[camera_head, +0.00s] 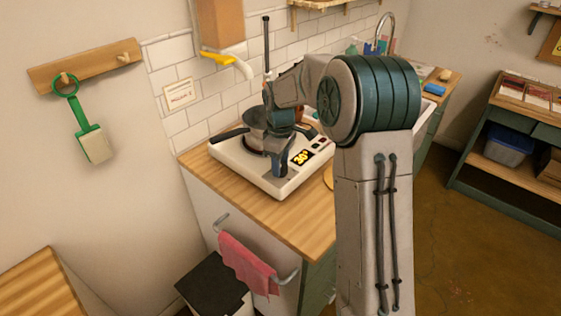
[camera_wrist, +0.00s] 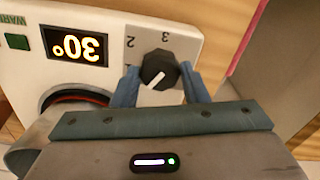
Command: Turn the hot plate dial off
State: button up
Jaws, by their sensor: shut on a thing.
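The hot plate (camera_head: 231,157) is a white unit on the wooden counter, with a dark pot (camera_head: 262,124) on it. In the wrist view its white front panel (camera_wrist: 196,45) shows a lit display (camera_wrist: 75,45) reading 30°, upside down there. The black dial (camera_wrist: 159,70) has a pale pointer line and printed numbers 2 and 3 beside it. My gripper (camera_wrist: 160,85) has its two blue fingers on either side of the dial, shut on it. In the head view my gripper (camera_head: 280,172) is at the panel's front edge, and the dial is hidden behind it.
A pink towel (camera_head: 246,262) hangs on a rail at the counter's front, above a dark-topped bin (camera_head: 212,285). A green-handled tool (camera_head: 88,130) hangs on the left wall. A sink tap (camera_head: 387,32) stands at the back. Open floor (camera_head: 470,255) lies to the right.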

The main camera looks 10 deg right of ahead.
jog(key=n+p, duration=0.1)
jog(key=n, duration=0.4)
jog(key=shift+r+n, duration=0.1)
jog(key=shift+n, duration=0.2)
dwell(0.4)
jog(key=o, duration=1)
notch_tip(320, 180, up, 14)
jog(key=shift+f+b, duration=0.15)
jog(key=shift+b, duration=0.3)
